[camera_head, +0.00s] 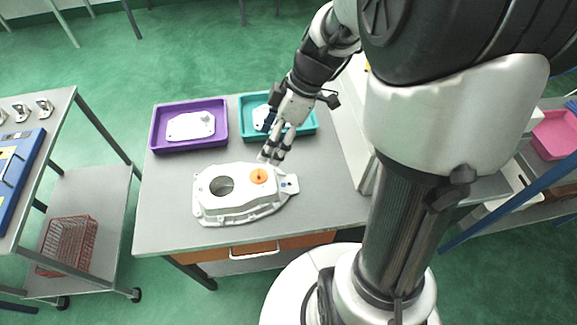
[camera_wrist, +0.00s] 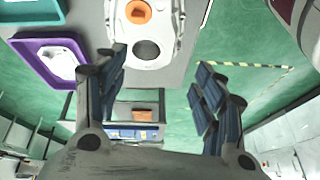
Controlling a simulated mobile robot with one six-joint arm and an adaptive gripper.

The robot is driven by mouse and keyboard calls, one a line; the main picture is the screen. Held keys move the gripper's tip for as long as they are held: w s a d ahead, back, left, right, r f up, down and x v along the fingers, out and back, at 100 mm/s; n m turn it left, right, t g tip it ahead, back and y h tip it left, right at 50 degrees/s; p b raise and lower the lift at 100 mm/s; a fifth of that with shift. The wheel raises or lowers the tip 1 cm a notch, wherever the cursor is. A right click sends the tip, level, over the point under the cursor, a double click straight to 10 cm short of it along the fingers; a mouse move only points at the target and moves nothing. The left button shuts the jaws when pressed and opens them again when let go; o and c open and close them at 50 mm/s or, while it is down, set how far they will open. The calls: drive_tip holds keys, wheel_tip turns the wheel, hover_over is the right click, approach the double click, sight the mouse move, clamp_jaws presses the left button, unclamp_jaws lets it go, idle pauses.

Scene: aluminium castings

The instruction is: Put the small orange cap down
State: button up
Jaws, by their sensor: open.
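The small orange cap (camera_head: 258,176) sits on the white casting (camera_head: 240,205), over the right one of its two round openings. The other opening is dark and uncovered. In the wrist view the cap (camera_wrist: 138,12) is at the top, on the casting (camera_wrist: 166,52), beyond my fingertips. My gripper (camera_head: 272,156) is above the table just behind the casting, close to the cap in the head view but apart from it. In the wrist view its fingers (camera_wrist: 160,75) are spread wide with nothing between them.
A purple tray (camera_head: 153,135) and a teal tray (camera_head: 313,126), each holding a pale part, stand at the back of the grey table (camera_head: 165,215). A cart with a red wire basket (camera_head: 68,245) stands at left. The table's front left is clear.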

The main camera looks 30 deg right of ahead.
drive_tip(key=s+a+r+m+t+h, duration=0.1)
drive_tip(key=s+r+m+h, duration=0.1)
drive_tip(key=s+r+m, duration=0.3)
drive_tip(key=s+a+r+m+t+h, duration=0.2)
drive_tip(key=s+r+m, duration=0.3)
drive_tip(key=s, duration=0.6)
drive_tip(key=shift+a+m+h, duration=0.25)
drive_tip(key=shift+m+h, duration=0.05)
drive_tip(key=shift+m, duration=0.9)
drive_tip(key=shift+s, duration=0.1)
drive_tip(key=shift+c, duration=0.3)
